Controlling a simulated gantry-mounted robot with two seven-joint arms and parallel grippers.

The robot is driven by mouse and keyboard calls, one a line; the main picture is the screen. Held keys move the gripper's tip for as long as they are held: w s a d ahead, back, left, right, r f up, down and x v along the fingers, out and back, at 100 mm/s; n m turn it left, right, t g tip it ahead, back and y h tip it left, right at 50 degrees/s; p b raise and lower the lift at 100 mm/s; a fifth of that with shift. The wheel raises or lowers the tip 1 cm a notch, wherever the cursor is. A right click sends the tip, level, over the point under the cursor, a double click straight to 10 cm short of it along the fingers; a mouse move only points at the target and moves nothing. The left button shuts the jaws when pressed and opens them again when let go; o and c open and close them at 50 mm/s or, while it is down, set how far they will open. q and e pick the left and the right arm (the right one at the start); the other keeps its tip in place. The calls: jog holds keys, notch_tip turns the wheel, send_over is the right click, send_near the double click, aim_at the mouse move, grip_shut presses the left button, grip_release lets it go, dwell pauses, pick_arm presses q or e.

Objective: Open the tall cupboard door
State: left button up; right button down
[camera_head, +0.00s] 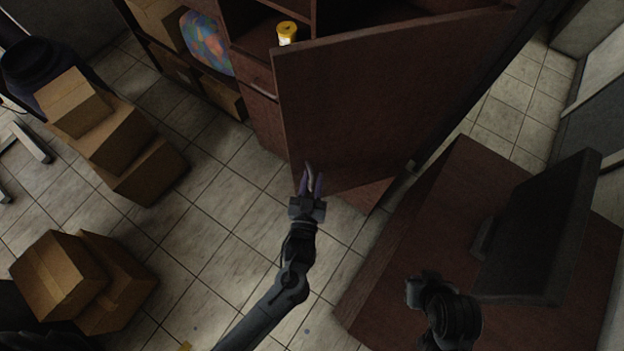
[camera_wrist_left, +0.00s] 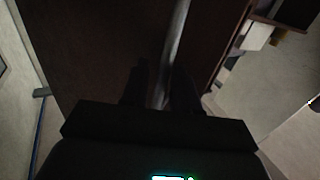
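The tall cupboard door (camera_head: 390,105) is a dark brown panel. It stands swung well out from the cupboard (camera_head: 262,112), and the shelves behind it show. A grey bar handle (camera_wrist_left: 176,40) runs along the door's face near its free edge in the left wrist view. My left gripper (camera_head: 310,182) is at the door's lower free corner. Its two fingers lie on either side of the handle; whether they press on it is too dark to tell. My right gripper (camera_head: 416,290) is over the desk, away from the door; its fingers cannot be made out.
A brown desk (camera_head: 400,260) with a black monitor (camera_head: 540,230) stands at the right. Stacked cardboard boxes (camera_head: 110,140) and more boxes (camera_head: 65,275) are at the left. A yellow-lidded container (camera_head: 287,33) is on a shelf. Tiled floor (camera_head: 215,225) is clear between.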

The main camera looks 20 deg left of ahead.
pick_arm(q)
jog(key=shift+s, duration=0.15)
jog(key=s+d+b, duration=0.1)
jog(key=s, duration=0.9)
jog(key=shift+s, duration=0.25)
jog(key=shift+d, duration=0.1)
jog(key=shift+c, duration=0.4)
